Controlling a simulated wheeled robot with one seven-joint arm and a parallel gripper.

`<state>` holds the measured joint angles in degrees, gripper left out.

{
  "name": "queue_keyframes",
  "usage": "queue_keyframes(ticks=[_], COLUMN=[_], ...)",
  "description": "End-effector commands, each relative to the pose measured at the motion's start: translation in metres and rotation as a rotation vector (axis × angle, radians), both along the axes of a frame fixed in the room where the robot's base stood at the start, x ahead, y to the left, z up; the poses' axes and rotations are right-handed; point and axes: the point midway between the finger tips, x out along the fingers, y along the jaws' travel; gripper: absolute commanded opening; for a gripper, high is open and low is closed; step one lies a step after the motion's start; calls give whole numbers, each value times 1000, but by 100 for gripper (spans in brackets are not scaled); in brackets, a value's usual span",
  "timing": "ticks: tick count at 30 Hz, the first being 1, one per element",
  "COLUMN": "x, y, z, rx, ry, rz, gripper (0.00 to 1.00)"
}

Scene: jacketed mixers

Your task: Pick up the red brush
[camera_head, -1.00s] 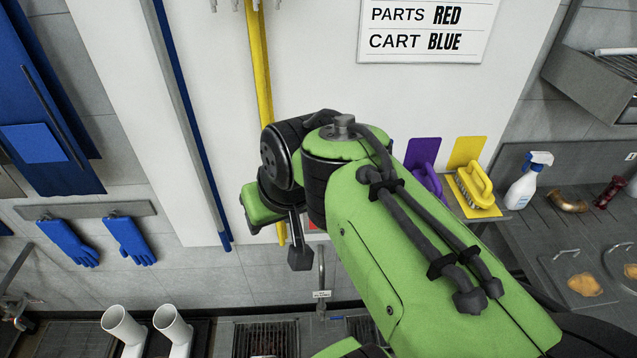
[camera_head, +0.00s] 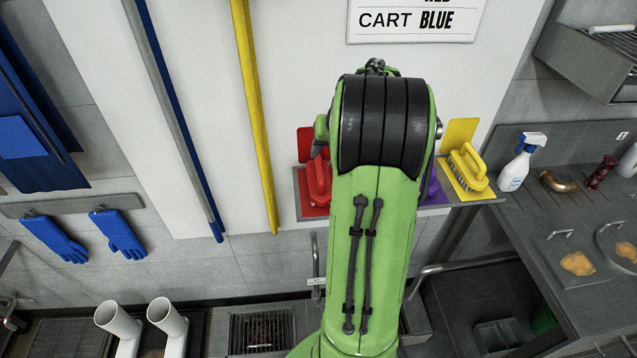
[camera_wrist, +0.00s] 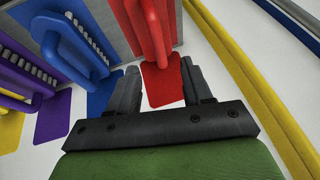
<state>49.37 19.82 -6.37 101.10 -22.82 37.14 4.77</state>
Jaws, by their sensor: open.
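The red brush (camera_head: 318,185) stands on a grey wall shelf, just left of my arm in the head view, with its handle facing out. In the wrist view the red brush (camera_wrist: 148,28) is at the top centre, beyond my fingertips, and a red panel (camera_wrist: 168,88) lies between the fingers in the picture. My gripper (camera_wrist: 158,74) is open and empty, lined up roughly with the brush and apart from it. In the head view my own arm hides the gripper.
A blue brush (camera_wrist: 72,45) is beside the red one, close to my left finger in the wrist view. A purple brush (camera_head: 432,187) and yellow brush (camera_head: 467,168) share the shelf (camera_head: 485,201). A yellow pole (camera_head: 255,115) hangs left of the red brush.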

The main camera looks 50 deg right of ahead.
Motion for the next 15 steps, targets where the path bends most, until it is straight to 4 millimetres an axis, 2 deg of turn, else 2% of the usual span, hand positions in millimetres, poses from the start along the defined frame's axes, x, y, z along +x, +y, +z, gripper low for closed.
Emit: queue_keyframes(ticks=[1,3,8,15], x=[5,11,19,37], y=[-1,-2,-5,-11], z=[-14,-27,-44,-81], rx=[4,4,2,2], ry=[4,2,2,2], rz=[0,0,1,1], gripper=[50,50,50,50])
